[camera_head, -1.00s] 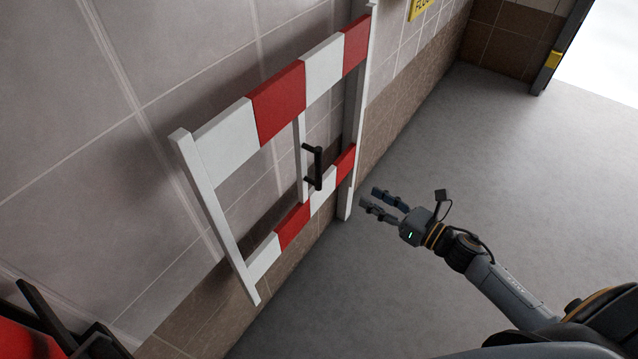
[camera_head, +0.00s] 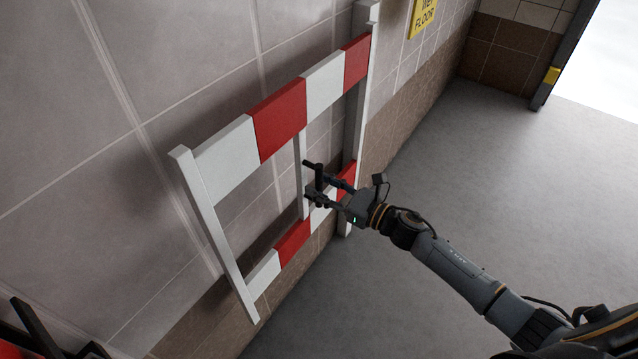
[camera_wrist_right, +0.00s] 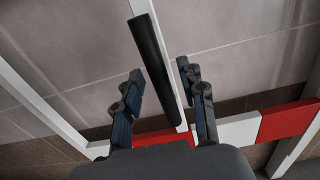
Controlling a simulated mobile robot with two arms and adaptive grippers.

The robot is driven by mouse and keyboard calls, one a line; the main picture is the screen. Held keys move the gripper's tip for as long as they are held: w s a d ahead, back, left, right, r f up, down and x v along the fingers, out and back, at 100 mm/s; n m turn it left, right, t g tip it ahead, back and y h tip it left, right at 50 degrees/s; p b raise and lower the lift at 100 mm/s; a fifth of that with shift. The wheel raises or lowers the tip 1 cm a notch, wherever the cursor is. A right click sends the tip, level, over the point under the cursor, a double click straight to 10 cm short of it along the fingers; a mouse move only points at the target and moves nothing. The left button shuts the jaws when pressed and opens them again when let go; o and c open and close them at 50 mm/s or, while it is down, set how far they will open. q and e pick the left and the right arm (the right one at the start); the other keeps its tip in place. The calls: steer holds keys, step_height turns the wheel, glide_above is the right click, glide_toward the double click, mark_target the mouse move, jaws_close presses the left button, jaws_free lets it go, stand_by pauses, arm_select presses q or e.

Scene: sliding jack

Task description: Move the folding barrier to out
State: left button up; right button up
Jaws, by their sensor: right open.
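The folding barrier (camera_head: 277,118) has red-and-white striped rails and white posts, and stands along the tiled wall. A black handle (camera_head: 319,178) is on its white middle upright; in the right wrist view the handle (camera_wrist_right: 153,65) shows as a dark bar. My right gripper (camera_head: 323,190) is at the handle in the head view. In the right wrist view the right gripper (camera_wrist_right: 161,88) is open, with the handle between its two fingers and a gap to each side. The handle's lower end is close to the gripper's palm. My left gripper is not in view.
A yellow wet floor sign (camera_head: 424,17) is on the wall past the barrier. The grey floor (camera_head: 470,170) to the right is clear, up to a bright doorway (camera_head: 605,65). A red and black object (camera_head: 40,340) sits at the lower left.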

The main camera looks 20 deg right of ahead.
steer(key=shift+w+a, duration=0.35)
steer(key=shift+w, duration=0.1)
jaws_close()
steer(key=shift+d, duration=0.1)
